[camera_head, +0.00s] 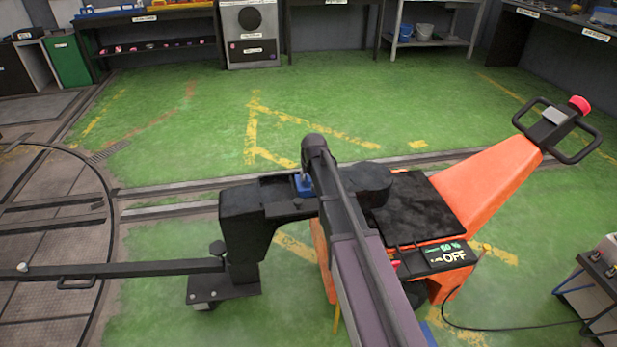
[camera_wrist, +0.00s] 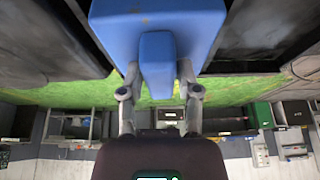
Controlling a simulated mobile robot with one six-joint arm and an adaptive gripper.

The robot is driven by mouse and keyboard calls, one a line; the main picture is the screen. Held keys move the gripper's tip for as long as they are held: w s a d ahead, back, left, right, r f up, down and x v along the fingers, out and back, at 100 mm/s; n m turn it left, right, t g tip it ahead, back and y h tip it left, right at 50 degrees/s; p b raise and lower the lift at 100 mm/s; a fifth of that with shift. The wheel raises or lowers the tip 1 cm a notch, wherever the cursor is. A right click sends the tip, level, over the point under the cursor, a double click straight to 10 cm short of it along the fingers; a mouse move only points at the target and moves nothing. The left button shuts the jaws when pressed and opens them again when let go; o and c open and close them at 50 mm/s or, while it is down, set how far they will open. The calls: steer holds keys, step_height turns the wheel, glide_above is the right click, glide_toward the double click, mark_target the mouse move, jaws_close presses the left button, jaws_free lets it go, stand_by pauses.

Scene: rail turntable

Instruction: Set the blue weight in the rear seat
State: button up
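The blue weight (camera_head: 304,184) shows in the head view as a small blue patch at a black recess (camera_head: 276,190) on top of the dark carriage; my arm partly covers it. In the wrist view the blue weight (camera_wrist: 200,18) fills the top middle, with its upright handle (camera_wrist: 157,66) toward me. My gripper (camera_wrist: 158,72) has one finger on each side of this handle, seemingly pressed against it. In the head view my gripper is mostly hidden by my arm. I cannot tell which recess is the rear seat, or whether the weight rests on its floor.
An orange machine (camera_head: 490,187) with a black top plate (camera_head: 418,206), a tiller handle and a panel reading OFF stands at the right. A long dark bar (camera_head: 130,270) runs left over the turntable (camera_head: 45,240). Green floor behind is clear up to benches.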

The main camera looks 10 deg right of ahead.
steer(key=shift+o, duration=0.5)
steer(key=shift+r, duration=0.2)
steer(key=p+v, duration=1.1)
steer(key=v, duration=0.1)
stand_by(0.3)
stand_by(0.7)
steer(key=s+f+g, duration=0.1)
steer(key=s+g, duration=0.3)
steer(key=s, duration=2)
steer(key=shift+s+a+f+g, duration=0.15)
steer(key=shift+s+f+g, duration=0.1)
steer(key=shift+g, duration=0.05)
